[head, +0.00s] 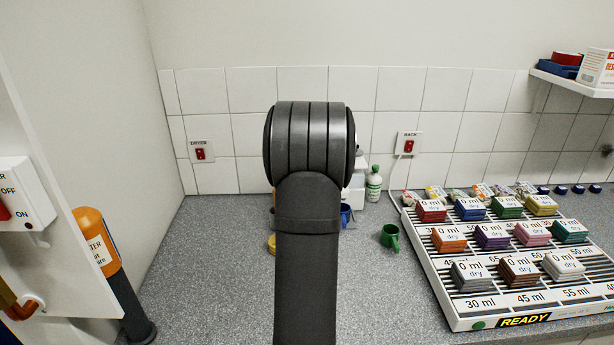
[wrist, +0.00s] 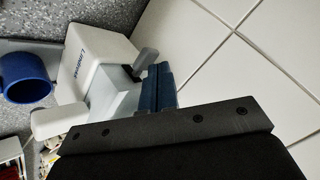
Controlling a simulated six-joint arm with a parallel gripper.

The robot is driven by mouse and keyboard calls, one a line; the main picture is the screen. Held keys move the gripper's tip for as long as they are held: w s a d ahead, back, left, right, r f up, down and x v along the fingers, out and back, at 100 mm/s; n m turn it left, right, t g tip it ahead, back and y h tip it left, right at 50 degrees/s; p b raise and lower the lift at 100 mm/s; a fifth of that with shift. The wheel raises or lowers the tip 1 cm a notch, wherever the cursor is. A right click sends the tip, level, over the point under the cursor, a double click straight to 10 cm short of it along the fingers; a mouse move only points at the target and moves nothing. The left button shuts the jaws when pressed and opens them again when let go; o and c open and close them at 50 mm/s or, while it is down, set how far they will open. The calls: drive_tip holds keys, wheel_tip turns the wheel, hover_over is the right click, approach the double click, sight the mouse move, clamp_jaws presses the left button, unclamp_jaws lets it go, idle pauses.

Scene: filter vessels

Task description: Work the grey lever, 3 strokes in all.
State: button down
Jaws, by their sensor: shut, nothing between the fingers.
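The white machine (wrist: 97,55) with dark lettering is in the wrist view, tilted in the picture. A short grey lever (wrist: 146,59) sticks out at its right side. My gripper (wrist: 158,84) shows as two dark blue fingertips, shut together with nothing between them. The fingertips are close beside the lever; I cannot tell whether they touch it. In the head view my own arm hides the gripper, the lever and most of the machine; a white part of it (head: 358,178) shows at the arm's right edge.
A blue mug (wrist: 24,77) stands near the machine. In the head view a green mug (head: 390,236) and a white bottle (head: 374,184) stand right of my arm. A large rack (head: 457,322) with coloured blocks fills the right. The tiled wall (wrist: 215,58) is close behind.

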drive_tip(key=shift+f, duration=0.8)
idle(0.4)
idle(0.4)
drive_tip(key=shift+r, duration=1.35)
drive_tip(key=shift+r, duration=2.5)
wheel_tip(320, 180, up, 4)
drive_tip(key=shift+f, duration=0.1)
drive_tip(key=shift+f, duration=0.15)
